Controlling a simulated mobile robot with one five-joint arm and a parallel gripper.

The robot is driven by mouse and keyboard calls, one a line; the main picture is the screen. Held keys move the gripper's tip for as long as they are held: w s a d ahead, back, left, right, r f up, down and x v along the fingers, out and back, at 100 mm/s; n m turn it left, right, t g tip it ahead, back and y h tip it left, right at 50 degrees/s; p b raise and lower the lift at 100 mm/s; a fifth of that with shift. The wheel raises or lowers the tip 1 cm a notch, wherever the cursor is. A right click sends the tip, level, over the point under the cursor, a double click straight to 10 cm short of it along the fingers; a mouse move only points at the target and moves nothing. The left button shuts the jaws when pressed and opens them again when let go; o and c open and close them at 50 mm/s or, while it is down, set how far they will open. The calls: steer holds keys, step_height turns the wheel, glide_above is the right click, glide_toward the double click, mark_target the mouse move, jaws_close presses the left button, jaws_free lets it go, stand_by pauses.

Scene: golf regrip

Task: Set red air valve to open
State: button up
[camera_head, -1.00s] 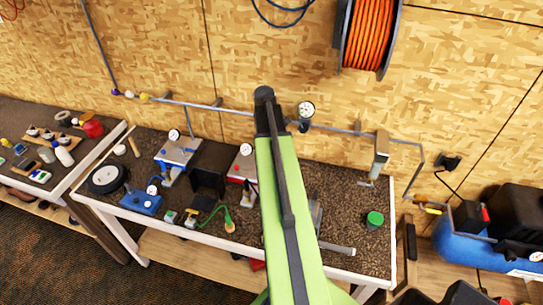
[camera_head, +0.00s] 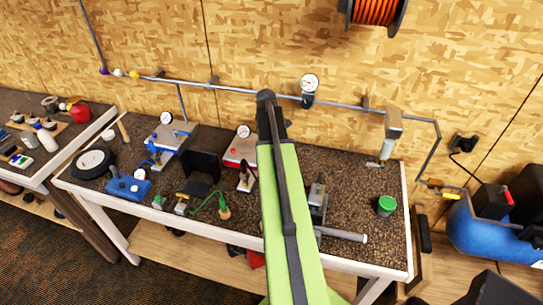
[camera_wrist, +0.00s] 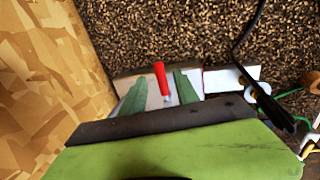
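A red lever (camera_wrist: 161,80), which looks like the red air valve's handle, stands out from a pale grey-white block (camera_wrist: 133,83) in the wrist view. My gripper (camera_wrist: 160,92) shows two green fingers, spread apart, one on each side of the lever. I see gaps between the lever and both fingers, and I cannot tell how deep it sits between them. In the head view my arm hides the gripper and the lever. A red-and-white unit with a gauge (camera_head: 241,150) stands on the bench, partly behind my arm.
A blue gauge unit (camera_head: 170,140), black box (camera_head: 203,166) and green hose (camera_head: 208,203) lie left on the bench. A vise (camera_head: 318,203) and green-topped can (camera_head: 386,206) stand right. A pipe (camera_head: 240,89) runs along the wall.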

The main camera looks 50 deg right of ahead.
step_height(320, 180, down, 2)
steer(key=shift+w+d+f+b, duration=0.1)
steer(key=shift+d+b, duration=0.05)
steer(key=shift+b, duration=0.25)
steer(key=shift+r, duration=0.2)
steer(key=shift+c, duration=0.4)
jaws_close()
stand_by(0.4)
